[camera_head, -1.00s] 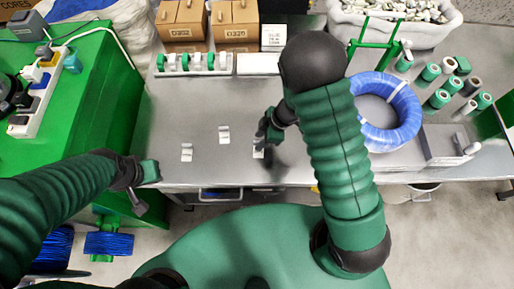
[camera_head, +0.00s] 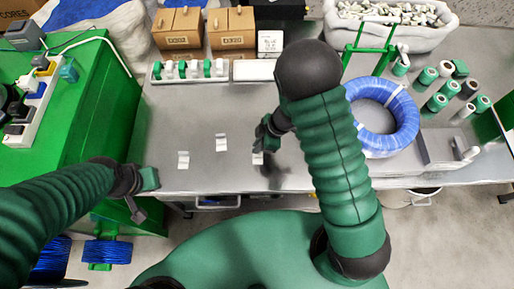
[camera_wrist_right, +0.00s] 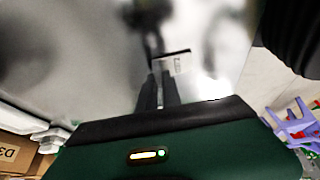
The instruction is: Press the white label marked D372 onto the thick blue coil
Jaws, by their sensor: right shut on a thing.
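Two small white labels, a left one (camera_head: 183,160) and a middle one (camera_head: 221,142), lie on the metal table. A third white label (camera_head: 257,158) is at my right gripper (camera_head: 262,146), which is low over the table. In the right wrist view, the right gripper's fingers (camera_wrist_right: 159,88) are close together, shut on this label (camera_wrist_right: 175,62). Its print is too small to read. The thick blue coil (camera_head: 402,118) lies on the table's right side, partly behind my right arm. My left gripper (camera_head: 143,192) is empty by the table's left front corner; its finger opening is unclear.
A rack of green and white rolls (camera_head: 190,70) stands at the back. Several green and grey rolls (camera_head: 437,102) stand right of the coil, behind a grey tray (camera_head: 440,146). A green stand (camera_head: 365,45) rises behind the coil. The table's left middle is mostly clear.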

